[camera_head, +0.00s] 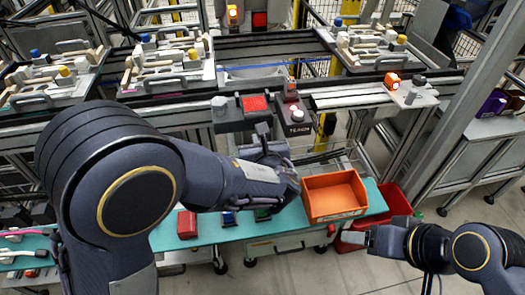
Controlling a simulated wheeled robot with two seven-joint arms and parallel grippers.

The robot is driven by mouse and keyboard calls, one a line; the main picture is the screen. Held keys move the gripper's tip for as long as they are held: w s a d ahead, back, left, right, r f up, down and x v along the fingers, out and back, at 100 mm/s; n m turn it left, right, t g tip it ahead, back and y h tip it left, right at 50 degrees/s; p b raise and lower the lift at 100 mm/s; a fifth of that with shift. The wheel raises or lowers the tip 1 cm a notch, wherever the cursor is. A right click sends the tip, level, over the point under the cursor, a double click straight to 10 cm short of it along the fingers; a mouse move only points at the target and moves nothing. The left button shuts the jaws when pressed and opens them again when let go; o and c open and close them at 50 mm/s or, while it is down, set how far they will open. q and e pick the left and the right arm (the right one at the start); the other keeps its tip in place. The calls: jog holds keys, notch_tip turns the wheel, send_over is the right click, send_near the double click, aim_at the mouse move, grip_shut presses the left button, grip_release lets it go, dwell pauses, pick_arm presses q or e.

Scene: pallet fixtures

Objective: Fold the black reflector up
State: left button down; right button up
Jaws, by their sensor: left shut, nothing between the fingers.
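My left gripper (268,148) is at the end of the large dark arm reaching in from the left. It is shut and empty, just in front of a dark box with a red top (255,104). Its fingertips are small and partly lost against the dark background. I cannot pick out the black reflector with certainty; pallet fixtures (165,66) with white blocks and handles stand along the back. My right gripper (352,238) is low at the right, beside the red bin, and its fingers are too unclear to judge.
An orange tray (334,213) stands on the teal shelf (230,230) near my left gripper. A red block (187,224) is on the shelf. A red bin (392,202) is at the right.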

aim_at(255, 107)
pick_arm(q)
notch_tip(255, 107, up, 4)
jog(key=shift+s+r+p, duration=0.1)
jog(key=shift+p, duration=0.4)
